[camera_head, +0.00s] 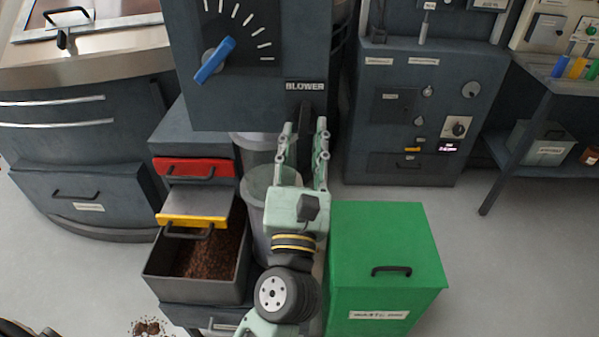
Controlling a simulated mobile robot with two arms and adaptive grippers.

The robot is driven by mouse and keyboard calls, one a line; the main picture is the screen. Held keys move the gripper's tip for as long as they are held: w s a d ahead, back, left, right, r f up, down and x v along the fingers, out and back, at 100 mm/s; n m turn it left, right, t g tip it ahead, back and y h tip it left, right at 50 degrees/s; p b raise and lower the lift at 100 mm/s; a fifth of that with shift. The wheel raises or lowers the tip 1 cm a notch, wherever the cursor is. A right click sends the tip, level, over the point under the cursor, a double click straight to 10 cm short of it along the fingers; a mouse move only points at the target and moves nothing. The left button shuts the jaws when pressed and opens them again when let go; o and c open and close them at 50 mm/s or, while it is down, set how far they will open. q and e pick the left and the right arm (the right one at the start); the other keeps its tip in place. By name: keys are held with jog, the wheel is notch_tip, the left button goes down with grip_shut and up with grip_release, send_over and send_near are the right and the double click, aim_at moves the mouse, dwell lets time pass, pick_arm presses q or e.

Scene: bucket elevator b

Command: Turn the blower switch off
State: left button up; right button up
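The blower unit is a dark box (250,100) at the top centre, with a "BLOWER" label (306,86) at its lower right. A dark upright lever (305,112), which looks like the blower switch, sits just below the label. The lower part of the lever is hard to make out against the dark background.
A blue-pointer dial (214,62) is on the box's face. Below left are a red-fronted drawer (194,168), a yellow-edged tray (192,221) and a bin of brown granules (180,282). A green box (385,250) stands right of my arm. Clear floor lies further right.

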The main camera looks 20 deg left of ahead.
pick_arm(q)
jog(key=v, duration=1)
jog(key=shift+s, duration=0.3)
jog(key=shift+d+f, duration=0.1)
